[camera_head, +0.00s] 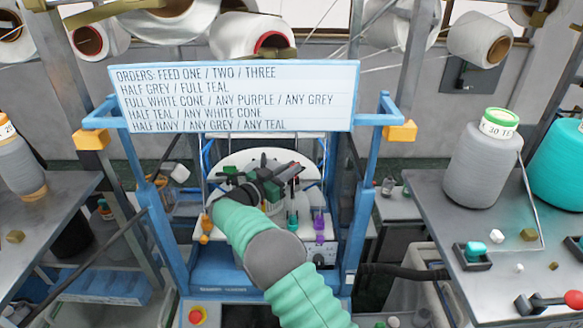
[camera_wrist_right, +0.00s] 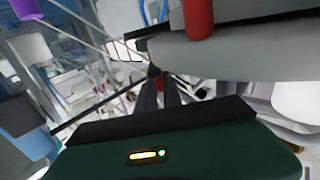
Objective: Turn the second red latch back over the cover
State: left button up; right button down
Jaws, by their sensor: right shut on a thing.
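My right gripper (camera_head: 284,172) reaches over the white round top (camera_head: 232,158) of the knitting machine in the blue frame. In the right wrist view its dark fingers (camera_wrist_right: 161,92) are closed together around a small red piece (camera_wrist_right: 160,81), which looks like a red latch and is mostly hidden. In the head view a small red spot (camera_head: 298,168) shows by the fingertips. A larger red upright piece (camera_wrist_right: 198,18) stands on a grey bar-like part (camera_wrist_right: 235,56), apparently of the cover, right of the fingers. Which latch is which I cannot tell. My left gripper is not in view.
The blue frame (camera_head: 160,235) encloses the machine, with a white order board (camera_head: 235,98) across its top. Orange (camera_head: 206,228), teal (camera_head: 293,220) and purple (camera_head: 319,226) parts stand at its front. A grey cone (camera_head: 483,165) sits on the right-hand table.

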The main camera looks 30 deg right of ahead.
jog(key=shift+w+f+m+g, duration=0.1)
jog(key=shift+m+g, duration=0.6)
jog(key=shift+g, duration=0.3)
jog(key=shift+r+g+h+b, duration=0.2)
jog(key=shift+g+h+b, duration=0.1)
jog(key=shift+g, duration=0.1)
jog(key=c, duration=1.6)
grip_release()
jog(key=shift+w, duration=0.1)
jog(key=shift+o, duration=0.5)
jog(key=shift+w+f, duration=0.1)
